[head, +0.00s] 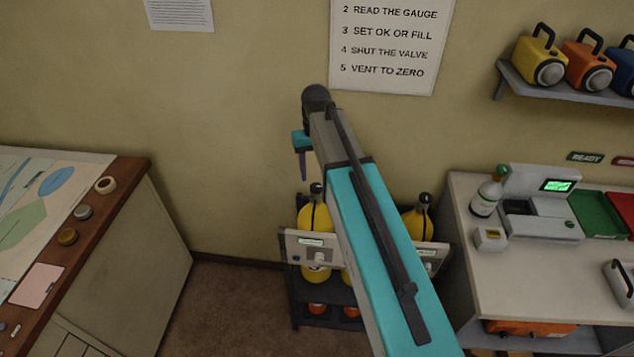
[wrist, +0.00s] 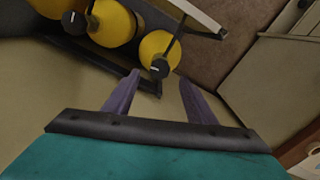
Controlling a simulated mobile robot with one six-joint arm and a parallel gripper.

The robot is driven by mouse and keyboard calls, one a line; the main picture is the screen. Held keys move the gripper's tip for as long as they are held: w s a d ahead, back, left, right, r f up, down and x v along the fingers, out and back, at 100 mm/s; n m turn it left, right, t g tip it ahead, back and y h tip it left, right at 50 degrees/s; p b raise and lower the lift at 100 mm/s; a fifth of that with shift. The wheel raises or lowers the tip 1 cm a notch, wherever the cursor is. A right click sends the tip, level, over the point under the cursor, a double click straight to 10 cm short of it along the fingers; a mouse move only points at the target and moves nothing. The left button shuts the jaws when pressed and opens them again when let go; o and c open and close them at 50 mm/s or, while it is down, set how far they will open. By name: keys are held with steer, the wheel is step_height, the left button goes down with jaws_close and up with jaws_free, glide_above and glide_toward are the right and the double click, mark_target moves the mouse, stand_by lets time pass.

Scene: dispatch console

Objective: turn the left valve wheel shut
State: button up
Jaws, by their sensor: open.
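In the head view the left yellow cylinder (head: 315,218) stands in a dark rack, with its dark valve wheel (head: 316,189) on top. My gripper (head: 302,178) is above and slightly left of that wheel in the picture. In the wrist view my gripper (wrist: 159,76) has its two purple fingers spread and empty. The left cylinder (wrist: 155,45) and its small black wheel (wrist: 160,68) with a white mark appear between and just beyond the fingertips. I cannot tell the remaining distance; no contact shows.
A right cylinder (head: 414,222) stands in the rack (head: 318,292); my arm hides the middle. A pale panel (head: 306,246) fronts the left cylinder. A map desk (head: 125,190) is at left, a counter (head: 500,262) at right. Several yellow cylinders show in the wrist view.

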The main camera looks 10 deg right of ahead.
mark_target(316, 186)
steer(key=shift+f, duration=2.7)
steer(key=c, duration=1)
steer(key=shift+c, duration=0.2)
